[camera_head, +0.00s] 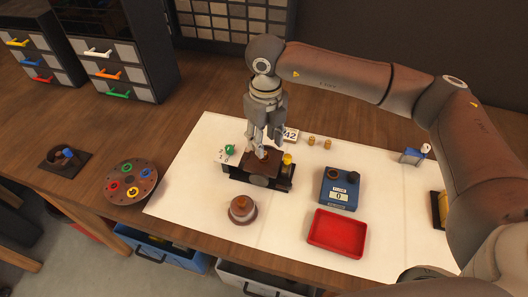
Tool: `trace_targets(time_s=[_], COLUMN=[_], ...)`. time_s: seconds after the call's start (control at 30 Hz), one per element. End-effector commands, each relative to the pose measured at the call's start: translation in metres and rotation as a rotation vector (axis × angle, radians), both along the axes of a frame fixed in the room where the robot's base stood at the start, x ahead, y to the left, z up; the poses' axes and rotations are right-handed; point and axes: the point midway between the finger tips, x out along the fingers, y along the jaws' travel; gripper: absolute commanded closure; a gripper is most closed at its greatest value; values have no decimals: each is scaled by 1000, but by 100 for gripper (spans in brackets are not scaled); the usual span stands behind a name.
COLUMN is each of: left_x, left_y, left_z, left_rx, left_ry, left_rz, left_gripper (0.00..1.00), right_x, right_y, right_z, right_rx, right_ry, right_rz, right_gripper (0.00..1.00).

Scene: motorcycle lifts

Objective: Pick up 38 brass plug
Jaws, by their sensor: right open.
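Two small brass-coloured plugs stand on the white mat (200,200), one here (311,141) and the other just right of it (327,143). They are right of a white card (291,134) reading 42. I cannot read a 38 on either plug. My right gripper (262,153) points down over a dark brown block on a black fixture (259,180), left of the plugs and apart from them. It is open; its fingertips are small and close to the block's top, and I cannot tell if they touch. My left gripper is not in view.
On the mat are a blue device with a display (339,189), a red tray (336,233) and a round brown-topped piece (243,209). A yellow piece (288,159) sits at the fixture's right. A round colour-ringed holder (131,182) stands left. Drawer cabinets (113,55) stand behind.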

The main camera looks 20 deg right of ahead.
Motion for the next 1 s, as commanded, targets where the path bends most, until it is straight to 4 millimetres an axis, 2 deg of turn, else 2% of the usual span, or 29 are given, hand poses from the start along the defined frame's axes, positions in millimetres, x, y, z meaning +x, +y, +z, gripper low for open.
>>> trace_targets(time_s=[0.2, 0.3, 0.47, 0.7, 1.0], left_x=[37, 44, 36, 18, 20], left_y=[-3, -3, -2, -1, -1], left_z=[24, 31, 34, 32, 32], left_rx=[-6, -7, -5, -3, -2], left_ry=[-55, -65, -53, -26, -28], left_rz=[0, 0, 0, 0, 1], left_gripper=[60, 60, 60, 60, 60], right_x=[5, 6, 7, 7, 7], right_y=[0, 1, 1, 0, 0], right_z=[-19, -33, -49, -52, -51], right_rx=[-2, -2, 0, -1, 0], right_ry=[5, 5, 1, 0, 0], right_rz=[-2, 0, 0, -1, -1], right_gripper=[59, 59, 59, 59, 98])
